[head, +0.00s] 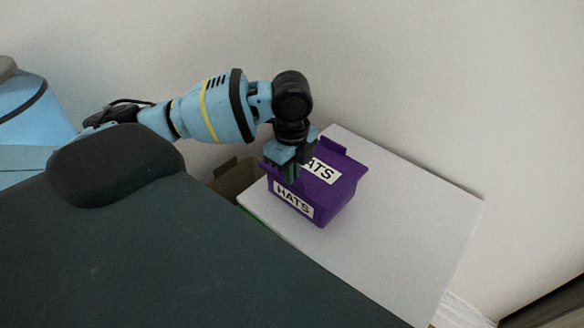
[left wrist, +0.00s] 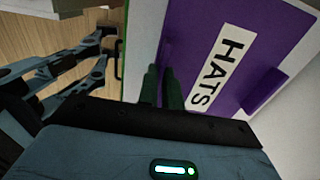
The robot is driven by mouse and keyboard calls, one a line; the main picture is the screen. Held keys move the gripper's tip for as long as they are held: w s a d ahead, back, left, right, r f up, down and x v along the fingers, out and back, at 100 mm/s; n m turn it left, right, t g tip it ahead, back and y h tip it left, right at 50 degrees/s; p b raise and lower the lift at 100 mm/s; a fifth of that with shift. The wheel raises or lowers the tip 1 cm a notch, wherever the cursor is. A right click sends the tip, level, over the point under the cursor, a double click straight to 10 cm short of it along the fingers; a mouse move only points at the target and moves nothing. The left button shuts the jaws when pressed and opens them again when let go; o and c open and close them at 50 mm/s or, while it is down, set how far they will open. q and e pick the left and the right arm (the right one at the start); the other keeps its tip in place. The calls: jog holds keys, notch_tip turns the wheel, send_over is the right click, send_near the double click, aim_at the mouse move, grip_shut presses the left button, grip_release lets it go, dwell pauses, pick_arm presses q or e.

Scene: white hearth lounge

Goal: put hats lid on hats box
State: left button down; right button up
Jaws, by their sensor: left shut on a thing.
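The purple hats box (head: 328,210) stands on a white surface, with a HATS label on its front. The purple hats lid (head: 340,166) lies over the top of the box, and its label is partly covered by my gripper. Whether it is fully seated I cannot tell. My left gripper (head: 287,172) points down and is shut on the lid at its left edge. In the left wrist view the green fingers (left wrist: 162,88) are close together beside the lid (left wrist: 268,35); the gripped part is hidden between them.
The white tabletop (head: 410,220) is clear to the right of the box. A brownish open container (head: 232,180) shows behind and left of it, lower down. Pale walls rise close behind. Wooden floor (left wrist: 55,40) shows in the left wrist view.

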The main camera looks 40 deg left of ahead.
pick_arm(q)
jog(key=c, duration=1.5)
grip_release()
jog(key=shift+r, duration=0.1)
notch_tip(320, 180, up, 8)
jog(key=shift+f, duration=0.15)
jog(key=shift+f, duration=0.1)
